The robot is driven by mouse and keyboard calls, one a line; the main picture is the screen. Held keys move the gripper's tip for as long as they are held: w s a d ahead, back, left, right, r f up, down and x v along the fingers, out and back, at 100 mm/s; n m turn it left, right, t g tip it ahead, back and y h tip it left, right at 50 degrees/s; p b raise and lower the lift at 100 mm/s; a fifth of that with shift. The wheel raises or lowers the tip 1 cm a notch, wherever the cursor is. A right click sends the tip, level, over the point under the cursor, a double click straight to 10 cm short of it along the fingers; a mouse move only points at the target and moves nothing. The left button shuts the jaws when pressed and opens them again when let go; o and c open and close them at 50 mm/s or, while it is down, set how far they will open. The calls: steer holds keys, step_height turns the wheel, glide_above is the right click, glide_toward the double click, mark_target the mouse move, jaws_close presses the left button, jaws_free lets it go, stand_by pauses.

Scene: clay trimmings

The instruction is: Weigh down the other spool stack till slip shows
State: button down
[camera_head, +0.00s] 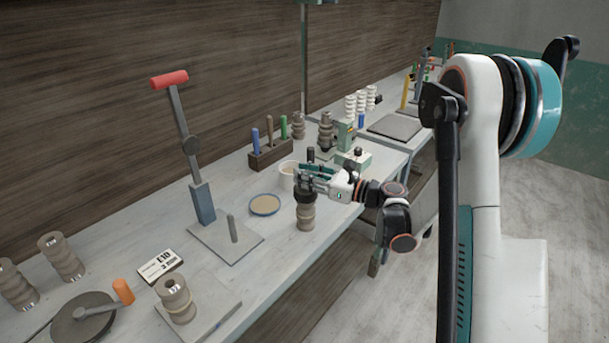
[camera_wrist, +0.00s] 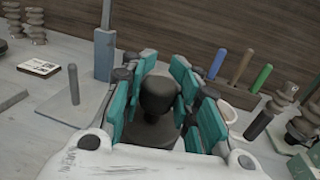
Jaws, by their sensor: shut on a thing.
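My gripper (camera_head: 312,180) is shut on the dark round knob of a black weight (camera_wrist: 160,95), between the teal finger pads in the wrist view. In the head view the weight's dark disc (camera_head: 305,197) is at the top of a grey-brown spool stack (camera_head: 306,217) near the bench's front edge. I cannot tell whether the weight fully rests on it. This stack looks upright; the wrist view hides it. Another spool stack (camera_head: 177,299) stands on a flat plate (camera_head: 215,308) at the front left, beside a printed card (camera_head: 160,265).
A red-handled lever press (camera_head: 190,145) stands at the back on a plate with a short post (camera_head: 233,228). A shallow tan dish (camera_head: 264,205) and a white cup (camera_head: 288,174) are close to my gripper. More spool stacks (camera_head: 61,257) stand at the left.

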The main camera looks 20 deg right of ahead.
steer(key=c, duration=1.2)
jaws_free()
steer(key=shift+o, duration=0.2)
steer(key=shift+f, duration=0.1)
